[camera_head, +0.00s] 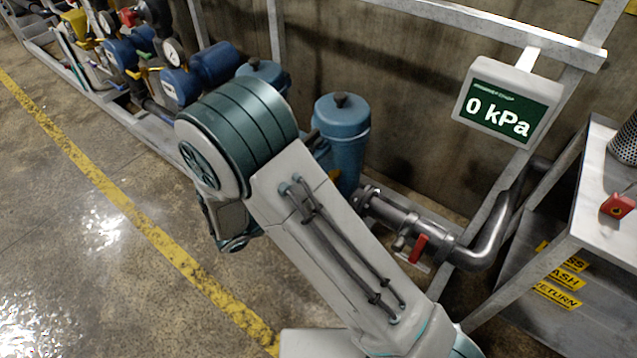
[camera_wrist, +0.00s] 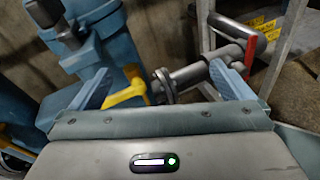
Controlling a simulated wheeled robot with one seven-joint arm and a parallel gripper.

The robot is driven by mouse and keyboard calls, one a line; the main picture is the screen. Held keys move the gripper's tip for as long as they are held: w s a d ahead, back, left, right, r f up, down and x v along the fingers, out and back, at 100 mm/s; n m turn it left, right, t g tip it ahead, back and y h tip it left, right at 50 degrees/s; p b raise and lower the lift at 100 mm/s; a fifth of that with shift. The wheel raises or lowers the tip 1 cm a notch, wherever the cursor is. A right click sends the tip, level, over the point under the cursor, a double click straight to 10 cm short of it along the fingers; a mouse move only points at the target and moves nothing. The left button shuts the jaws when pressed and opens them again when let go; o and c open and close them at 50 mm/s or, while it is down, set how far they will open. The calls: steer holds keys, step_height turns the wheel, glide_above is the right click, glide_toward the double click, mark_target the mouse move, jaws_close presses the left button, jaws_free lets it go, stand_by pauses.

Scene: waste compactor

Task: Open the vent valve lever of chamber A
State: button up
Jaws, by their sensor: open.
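My gripper (camera_wrist: 159,70) is open in the wrist view, its two blue fingers wide apart with nothing held. A yellow lever (camera_wrist: 128,88) shows between the fingers, nearer the left one, beside a blue vessel (camera_wrist: 92,45). A red-gripped lever (camera_wrist: 251,50) on a grey pipe fitting (camera_wrist: 190,75) stands beyond the right finger. In the head view, a red lever (camera_head: 419,247) sits on the grey pipe right of the blue vessel (camera_head: 342,140). No chamber label is readable, so I cannot tell which lever is chamber A's. My gripper is hidden in the head view.
A display (camera_head: 507,105) reads 0 kPa on the frame at the right. A metal bench (camera_head: 600,215) with yellow labels below stands at far right. Gauges and blue tanks (camera_head: 214,64) line the wall at upper left. The floor left of the yellow line (camera_head: 130,205) is clear.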

steer(key=a+f+n+t+y+b, duration=0.1)
steer(key=a+f+n+t+y, duration=0.1)
steer(key=a+f+n+t, duration=0.4)
steer(key=x, duration=1.3)
steer(key=shift+w+a+f+m+g, duration=0.25)
steer(key=shift+w+f+m+g, duration=0.05)
steer(key=shift+f+g, duration=0.1)
steer(key=c, duration=1.3)
